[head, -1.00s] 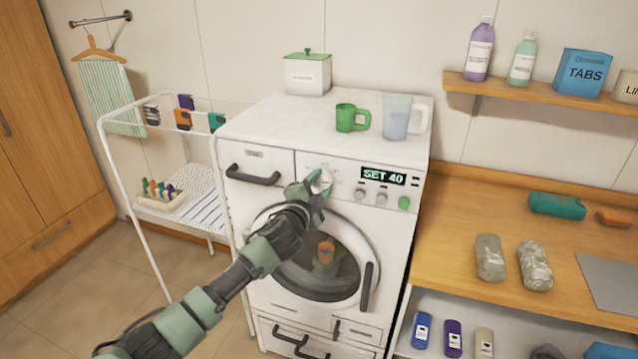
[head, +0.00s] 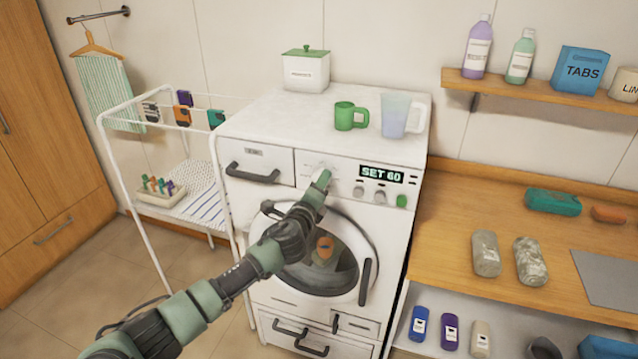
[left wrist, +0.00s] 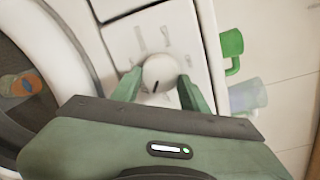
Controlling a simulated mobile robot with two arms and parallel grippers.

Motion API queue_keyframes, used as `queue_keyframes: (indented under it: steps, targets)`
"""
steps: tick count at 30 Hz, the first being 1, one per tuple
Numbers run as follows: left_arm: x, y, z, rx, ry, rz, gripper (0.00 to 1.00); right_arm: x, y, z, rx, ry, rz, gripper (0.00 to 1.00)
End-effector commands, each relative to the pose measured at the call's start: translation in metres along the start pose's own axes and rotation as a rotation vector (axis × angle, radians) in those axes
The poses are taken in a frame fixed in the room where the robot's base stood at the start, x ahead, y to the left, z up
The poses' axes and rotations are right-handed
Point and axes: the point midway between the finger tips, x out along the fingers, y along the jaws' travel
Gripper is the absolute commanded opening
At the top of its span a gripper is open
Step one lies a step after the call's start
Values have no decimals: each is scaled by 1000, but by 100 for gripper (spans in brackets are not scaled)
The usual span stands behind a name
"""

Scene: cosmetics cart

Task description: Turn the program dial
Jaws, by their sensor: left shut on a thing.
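The program dial (left wrist: 161,73) is a round white knob with a dark pointer line, in the left wrist view. It sits on the front panel of the white washing machine (head: 285,315). My left gripper (left wrist: 158,88) has its green fingers on both sides of the dial and is shut on it. In the head view my left gripper (head: 321,182) reaches the panel and hides most of the dial. The display (head: 382,174) on the panel reads "SET 60". My right gripper is in neither view.
A green mug (head: 350,116) and a clear measuring jug (head: 400,117) stand on the machine top. Two small knobs (head: 368,194) and a green button (head: 401,201) sit right of the dial. The drawer handle (head: 252,174) juts out at left.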

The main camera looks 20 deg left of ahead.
Motion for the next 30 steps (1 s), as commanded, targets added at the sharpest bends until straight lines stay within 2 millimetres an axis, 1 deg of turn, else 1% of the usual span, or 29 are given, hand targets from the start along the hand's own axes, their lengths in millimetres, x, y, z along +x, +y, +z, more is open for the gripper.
queue_keyframes:
  steps: [6, 15, 22, 30]
  targets:
    - [0, 2, -1, 168, -11, 0, 4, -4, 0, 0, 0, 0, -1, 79]
    - [0, 3, -1, 315, -22, -2, 4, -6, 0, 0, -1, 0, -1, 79]
    - [0, 4, -2, 358, -24, -2, 4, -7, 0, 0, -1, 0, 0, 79]
    - [0, 4, -2, 364, -24, -2, 4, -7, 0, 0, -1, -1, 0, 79]
